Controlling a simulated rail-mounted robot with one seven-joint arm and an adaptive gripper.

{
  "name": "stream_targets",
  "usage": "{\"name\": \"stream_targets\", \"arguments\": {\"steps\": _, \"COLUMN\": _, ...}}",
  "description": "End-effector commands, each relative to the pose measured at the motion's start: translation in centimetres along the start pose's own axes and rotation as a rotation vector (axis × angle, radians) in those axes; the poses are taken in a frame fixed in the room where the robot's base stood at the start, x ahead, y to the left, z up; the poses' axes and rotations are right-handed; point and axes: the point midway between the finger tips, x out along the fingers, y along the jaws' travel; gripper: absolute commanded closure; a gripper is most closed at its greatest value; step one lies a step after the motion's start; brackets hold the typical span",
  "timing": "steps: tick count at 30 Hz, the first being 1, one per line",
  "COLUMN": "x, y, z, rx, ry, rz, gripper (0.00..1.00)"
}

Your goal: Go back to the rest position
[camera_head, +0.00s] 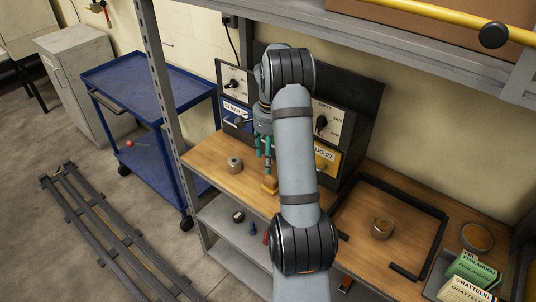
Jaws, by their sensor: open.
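My gripper (264,158) points down over the wooden bench top (208,158), with its greenish fingers near the front of the dark panel. The jaws are open, and I see nothing between them. A small yellowish wooden block (269,185) sits on the bench just below the fingertips; a small gap seems to lie between them, though I cannot tell exactly. My arm crosses the middle of the view and hides part of the bench and panel.
A round metal piece (235,164) stands left of my gripper. The panel carries a left dial (233,84) and a right dial (322,122). A dark frame (441,229) surrounds another round piece (381,229) at right. Green boxes (473,270) stand lower right. A shelf post (160,90) rises at left.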

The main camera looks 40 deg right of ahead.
Motion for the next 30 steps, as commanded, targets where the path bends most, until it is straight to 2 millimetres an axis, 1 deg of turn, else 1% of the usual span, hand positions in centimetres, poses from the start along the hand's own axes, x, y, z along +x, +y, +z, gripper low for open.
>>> {"name": "stream_targets", "arguments": {"steps": 5, "x": 0.8, "y": 0.1, "z": 0.0, "rx": 0.001, "ry": -0.002, "rz": 0.002, "gripper": 0.39}}
{"name": "stream_targets", "arguments": {"steps": 8, "x": 2.0, "y": 0.1, "z": 0.1, "rx": -0.001, "ry": -0.003, "rz": 0.004, "gripper": 0.39}}
{"name": "stream_targets", "arguments": {"steps": 11, "x": 3.9, "y": 0.1, "z": 0.1, "rx": 0.000, "ry": -0.005, "rz": 0.005, "gripper": 0.39}}
{"name": "stream_targets", "arguments": {"steps": 24, "x": 13.2, "y": 0.0, "z": 0.1, "rx": 0.000, "ry": -0.001, "rz": 0.001, "gripper": 0.39}}
{"name": "stream_targets", "arguments": {"steps": 25, "x": 11.6, "y": -0.1, "z": 0.0, "rx": 0.000, "ry": 0.001, "rz": -0.002, "gripper": 0.39}}
{"name": "stream_targets", "arguments": {"steps": 30, "x": 9.9, "y": -0.1, "z": -0.1, "rx": 0.000, "ry": 0.002, "rz": -0.002, "gripper": 0.39}}
